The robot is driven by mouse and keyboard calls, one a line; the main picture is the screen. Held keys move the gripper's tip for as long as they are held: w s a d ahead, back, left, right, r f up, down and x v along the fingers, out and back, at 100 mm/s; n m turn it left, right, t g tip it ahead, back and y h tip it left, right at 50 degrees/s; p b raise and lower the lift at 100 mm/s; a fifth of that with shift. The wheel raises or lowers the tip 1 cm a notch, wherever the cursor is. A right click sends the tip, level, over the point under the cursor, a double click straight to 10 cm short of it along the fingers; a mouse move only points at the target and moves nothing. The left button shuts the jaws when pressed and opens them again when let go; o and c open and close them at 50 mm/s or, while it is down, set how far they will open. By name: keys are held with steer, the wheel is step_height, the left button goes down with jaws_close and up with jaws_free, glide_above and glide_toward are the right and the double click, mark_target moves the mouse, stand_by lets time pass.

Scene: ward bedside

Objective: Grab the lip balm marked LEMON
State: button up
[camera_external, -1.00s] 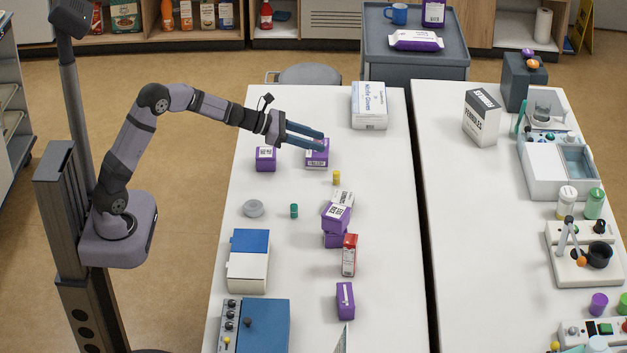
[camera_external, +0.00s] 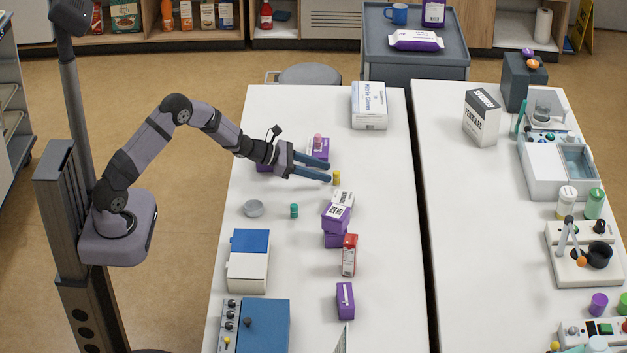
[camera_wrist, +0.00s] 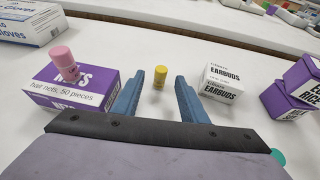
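A small yellow cylinder (camera_external: 337,178), with a label too small to read, stands upright on the white table. It also shows in the wrist view (camera_wrist: 160,79), framed between my fingers. My gripper (camera_external: 329,173) is open and empty, low over the table, with its blue fingertips just short of the yellow cylinder. A similar pink cylinder (camera_wrist: 65,62) stands on a purple hair nets box (camera_wrist: 75,88), left of my fingers in the wrist view. A similar green cylinder (camera_external: 294,211) stands nearer the table's front.
An earbuds box (camera_wrist: 223,82) stands right of the yellow cylinder in the wrist view, with stacked purple boxes (camera_external: 336,217) beyond it. A nitrile gloves box (camera_external: 369,107) is at the far end. The table (camera_external: 385,200) is clear behind the yellow cylinder.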

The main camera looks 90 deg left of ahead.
mark_target(336, 184)
steer(key=shift+w+f+p, duration=0.15)
steer(key=shift+w+p, duration=0.25)
steer(key=shift+w, duration=0.15)
steer(key=shift+p+x, duration=0.65)
steer(key=shift+x, duration=1.4)
jaws_close()
